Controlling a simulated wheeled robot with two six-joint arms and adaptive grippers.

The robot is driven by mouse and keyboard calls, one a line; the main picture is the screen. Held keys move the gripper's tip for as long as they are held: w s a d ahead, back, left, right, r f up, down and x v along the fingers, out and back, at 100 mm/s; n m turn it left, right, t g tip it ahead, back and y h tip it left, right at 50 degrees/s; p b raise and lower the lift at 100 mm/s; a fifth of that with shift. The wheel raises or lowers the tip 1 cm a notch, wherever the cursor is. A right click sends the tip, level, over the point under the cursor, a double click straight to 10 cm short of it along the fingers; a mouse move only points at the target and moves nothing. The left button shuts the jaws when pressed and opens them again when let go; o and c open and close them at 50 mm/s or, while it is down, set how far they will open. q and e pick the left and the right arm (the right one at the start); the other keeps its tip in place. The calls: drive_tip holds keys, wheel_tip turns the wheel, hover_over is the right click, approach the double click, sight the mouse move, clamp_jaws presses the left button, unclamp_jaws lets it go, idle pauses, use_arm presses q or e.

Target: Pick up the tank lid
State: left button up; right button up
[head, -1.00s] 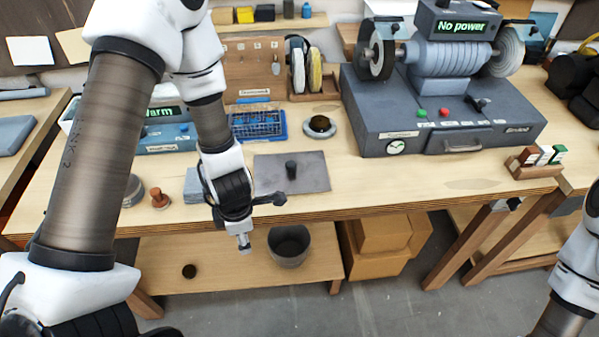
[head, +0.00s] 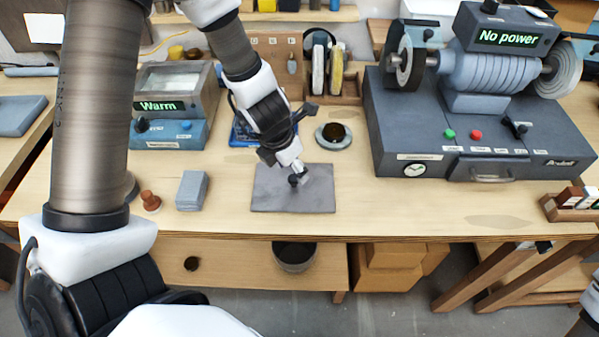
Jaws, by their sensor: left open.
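The tank lid (head: 270,200) looks like a flat grey plate with a small black knob, lying on the workbench near its front edge. My left gripper (head: 298,178) reaches down over the lid from the upper left, its fingertips at the knob. It is open, and it partly hides the knob, so I cannot tell whether the fingers touch it. The tank (head: 171,134) is a blue unit at the left, with a clear-sided box on top and a display reading "Warm". My right gripper is out of view; only a bit of that arm shows at the right edge.
A grey block (head: 192,191) and a brown stamp-like piece (head: 150,200) stand left of the lid. A round grey dish (head: 333,137) sits behind it. The grey polishing machine (head: 470,150) fills the right. The bench is bare between lid and machine. A bucket (head: 294,257) stands below.

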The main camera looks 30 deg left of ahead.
sight(294, 178)
use_arm(q)
drive_tip(key=shift+s+f, duration=0.1)
drive_tip(key=shift+f, duration=0.65)
drive_tip(key=b+x, duration=0.1)
drive_tip(key=x, duration=0.1)
drive_tip(key=b+x, duration=0.2)
drive_tip(key=shift+a, duration=0.25)
drive_tip(key=shift+w+f, duration=0.1)
drive_tip(key=shift+w, duration=0.25)
drive_tip(key=shift+s, duration=0.15)
drive_tip(key=shift+c, duration=0.7)
drive_tip(key=shift+s+r, duration=0.1)
drive_tip(key=shift+r, duration=0.15)
clamp_jaws()
